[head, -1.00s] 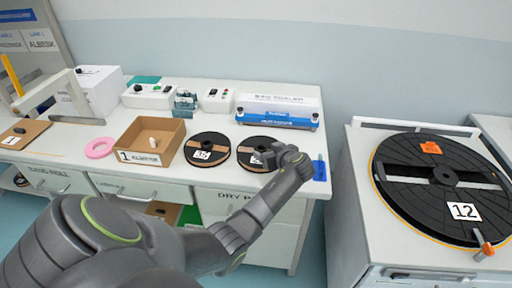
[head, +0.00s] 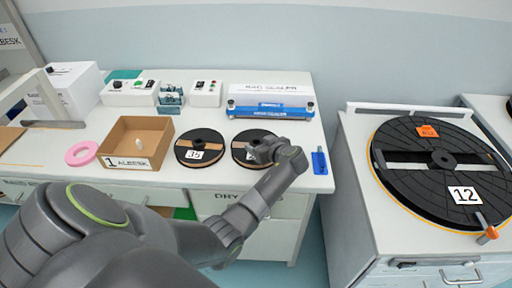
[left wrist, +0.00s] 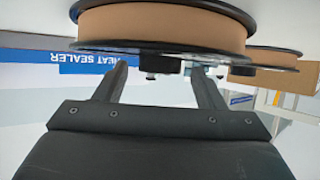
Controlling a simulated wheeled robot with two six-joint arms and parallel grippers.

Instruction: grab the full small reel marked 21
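Two black-flanged reels with brown windings lie flat near the table's front edge. The left one (head: 199,146) has a label reading 35. The right one (head: 241,143) has a white label mostly hidden by my left gripper (head: 257,153), so I cannot read its number. In the left wrist view, which looks upside down, the nearer reel's brown winding (left wrist: 165,25) fills the top. My left gripper (left wrist: 161,72) is open there, its two fingers apart beside that reel, with a small dark knob-like part between them. My right gripper is not in view.
An open cardboard box (head: 137,144) and a pink ring (head: 81,153) sit to the left. A blue and white heat sealer (head: 270,108) stands behind the reels. A blue item (head: 319,160) lies at the table's right edge. A large reel marked 12 (head: 440,165) is on the right cabinet.

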